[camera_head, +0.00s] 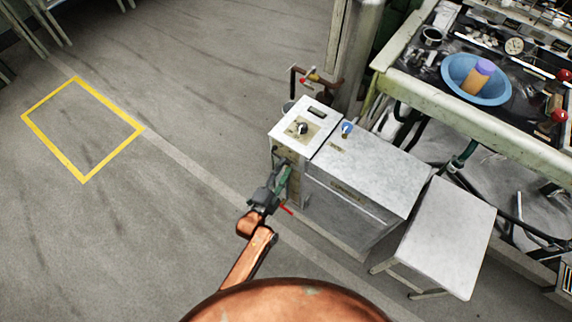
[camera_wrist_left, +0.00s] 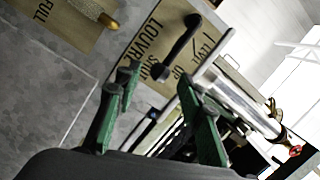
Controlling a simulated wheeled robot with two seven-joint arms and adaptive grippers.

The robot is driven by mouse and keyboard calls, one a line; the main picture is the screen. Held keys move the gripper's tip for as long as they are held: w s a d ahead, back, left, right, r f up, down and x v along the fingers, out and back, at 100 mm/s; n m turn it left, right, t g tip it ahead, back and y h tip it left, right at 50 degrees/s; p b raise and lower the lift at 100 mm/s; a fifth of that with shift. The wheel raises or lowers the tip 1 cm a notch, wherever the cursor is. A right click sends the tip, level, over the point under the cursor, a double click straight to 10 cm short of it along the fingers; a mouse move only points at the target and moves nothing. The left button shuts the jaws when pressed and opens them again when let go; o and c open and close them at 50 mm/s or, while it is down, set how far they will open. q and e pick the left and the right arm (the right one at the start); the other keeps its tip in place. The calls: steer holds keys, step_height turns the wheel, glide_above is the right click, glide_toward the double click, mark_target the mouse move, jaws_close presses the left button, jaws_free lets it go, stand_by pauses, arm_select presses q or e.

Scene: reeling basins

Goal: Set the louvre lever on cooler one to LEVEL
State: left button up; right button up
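Cooler one appears to be the pale grey cabinet (camera_head: 365,175) in the head view; its front label is too small to read surely. In the left wrist view a tan plate (camera_wrist_left: 150,42) reads LOUVRE, with SHUT, UP and LEVEL marks. A dark louvre lever (camera_wrist_left: 181,38) lies slanted across this plate; which mark it stands at I cannot tell. My left gripper (camera_head: 284,178) is at the cabinet's left end face. In the wrist view its green fingers (camera_wrist_left: 160,95) are apart, with nothing held between them, just short of the lever. My right gripper is not in view.
A second plate with a brass-tipped handle (camera_wrist_left: 106,20) reads FULL. A red lever (camera_head: 286,209) shows below the gripper. A stool (camera_head: 447,235) stands right of the cabinet, and a bench with a blue basin (camera_head: 455,72) behind. The floor at left, with a yellow rectangle (camera_head: 60,152), is clear.

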arm_select(q)
steer(key=shift+x, duration=1)
steer(key=shift+c, duration=0.6)
jaws_close()
